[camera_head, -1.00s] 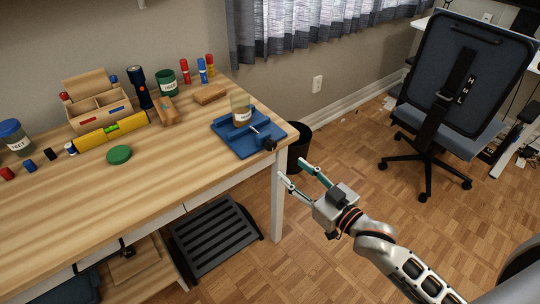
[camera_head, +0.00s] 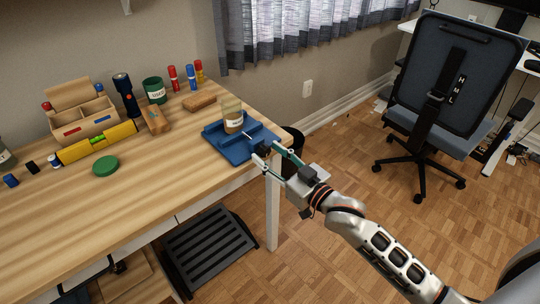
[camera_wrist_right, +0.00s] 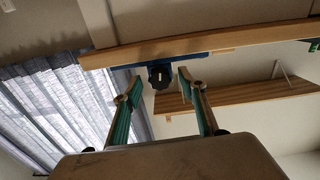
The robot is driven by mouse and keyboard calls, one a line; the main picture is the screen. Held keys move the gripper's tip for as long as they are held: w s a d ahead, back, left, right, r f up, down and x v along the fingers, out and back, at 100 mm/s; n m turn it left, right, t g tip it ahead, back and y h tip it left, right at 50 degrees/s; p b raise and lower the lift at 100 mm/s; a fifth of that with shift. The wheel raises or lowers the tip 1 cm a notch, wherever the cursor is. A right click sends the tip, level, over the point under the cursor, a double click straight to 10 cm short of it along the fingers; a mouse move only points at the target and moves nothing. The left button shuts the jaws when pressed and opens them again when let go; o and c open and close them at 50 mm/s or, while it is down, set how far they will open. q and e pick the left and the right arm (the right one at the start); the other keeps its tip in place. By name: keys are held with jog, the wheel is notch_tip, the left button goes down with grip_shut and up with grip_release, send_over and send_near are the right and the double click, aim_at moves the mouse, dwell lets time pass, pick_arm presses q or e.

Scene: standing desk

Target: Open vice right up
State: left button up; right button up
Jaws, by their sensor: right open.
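The blue vice (camera_head: 228,146) sits on the right corner of the wooden desk. A labelled jar (camera_head: 232,115) with a yellowish tint stands at its jaws; I cannot tell whether it is clamped. The vice's metal screw runs toward the desk edge and ends in a dark knob (camera_wrist_right: 159,76). My right gripper (camera_head: 267,155) is open at the desk edge. In the right wrist view the knob lies between its two fingertips, a little beyond them, with no clear contact. In the head view the fingers partly hide the knob. My left gripper is not in view.
A wooden block (camera_head: 199,103) lies behind the vice.

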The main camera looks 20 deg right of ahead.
jog(key=c, duration=1.1)
